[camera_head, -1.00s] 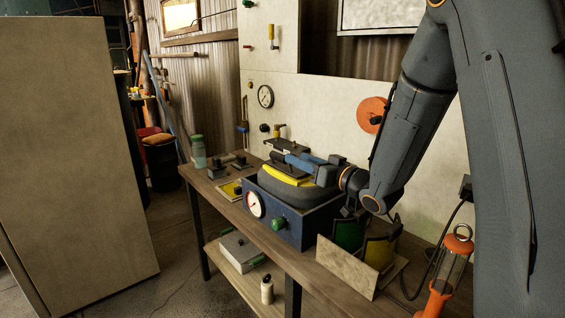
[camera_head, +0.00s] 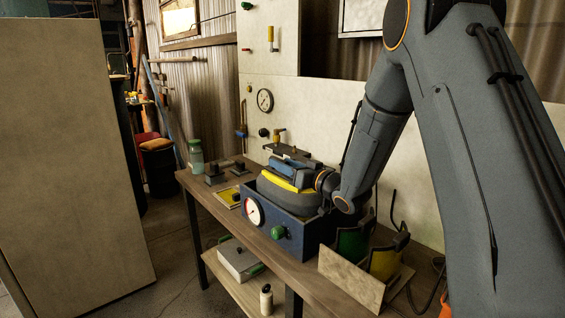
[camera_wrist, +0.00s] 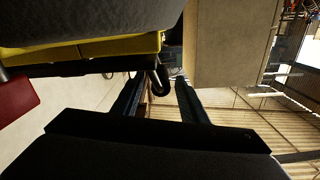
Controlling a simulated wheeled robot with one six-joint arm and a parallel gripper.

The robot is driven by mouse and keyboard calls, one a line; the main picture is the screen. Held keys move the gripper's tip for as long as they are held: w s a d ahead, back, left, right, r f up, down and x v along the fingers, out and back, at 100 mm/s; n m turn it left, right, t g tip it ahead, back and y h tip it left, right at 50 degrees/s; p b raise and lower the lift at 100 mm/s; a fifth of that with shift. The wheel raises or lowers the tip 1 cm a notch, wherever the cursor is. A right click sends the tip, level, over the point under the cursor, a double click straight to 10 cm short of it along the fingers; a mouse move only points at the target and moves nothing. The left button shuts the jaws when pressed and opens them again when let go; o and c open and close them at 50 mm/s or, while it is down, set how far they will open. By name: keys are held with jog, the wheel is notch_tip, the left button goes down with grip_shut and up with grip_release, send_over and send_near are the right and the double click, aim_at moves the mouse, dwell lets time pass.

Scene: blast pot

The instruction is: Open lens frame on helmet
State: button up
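The helmet (camera_head: 296,202) is a dark grey rounded shape with a yellow strip (camera_head: 281,183), seated in a blue open box (camera_head: 272,220). In the wrist view, the helmet's grey underside (camera_wrist: 75,18) and yellow edge (camera_wrist: 90,48) fill the upper left. Contact cannot be told. The lens frame's outline is unclear and partly hidden by my gripper.
The box has a dial (camera_head: 254,212) and green knob (camera_head: 278,232). Green and yellow panes (camera_head: 385,262) stand in a holder at right, behind a pale plate (camera_head: 347,280). A jar (camera_head: 196,156) stands at the bench's far left. The wall panel is close behind.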

jog(key=shift+w+a, duration=0.2)
jog(key=shift+a, duration=0.05)
grip_shut()
